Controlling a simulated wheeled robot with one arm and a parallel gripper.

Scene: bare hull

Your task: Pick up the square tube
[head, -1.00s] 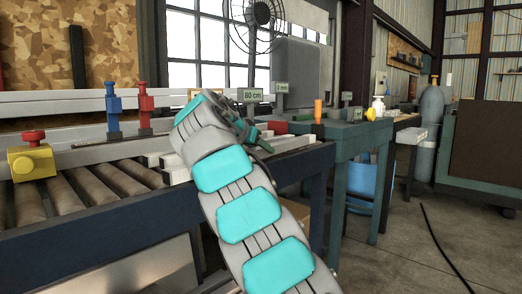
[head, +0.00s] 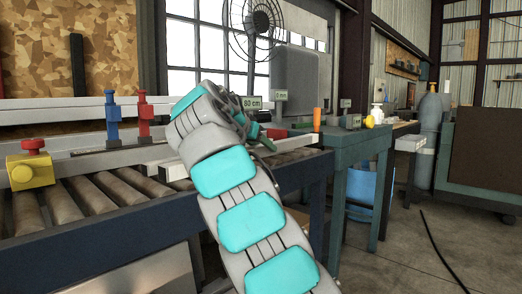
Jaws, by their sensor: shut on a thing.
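A pale square tube (head: 292,144) lies lengthwise over the roller conveyor, showing to the right of my arm. Pale tube ends also show to the left of my arm. My arm hides the middle stretch, so I cannot tell which end belongs to which tube. My gripper (head: 262,143) is at the far end of the arm, low over the conveyor and mostly hidden by my own wrist. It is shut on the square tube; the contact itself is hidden. I cannot tell whether the tube is clear of the rollers.
A yellow block with a red knob (head: 31,166) and blue (head: 111,117) and red (head: 144,115) clamps stand along the conveyor (head: 110,192). A green table (head: 350,140) adjoins at right. Open floor lies further right.

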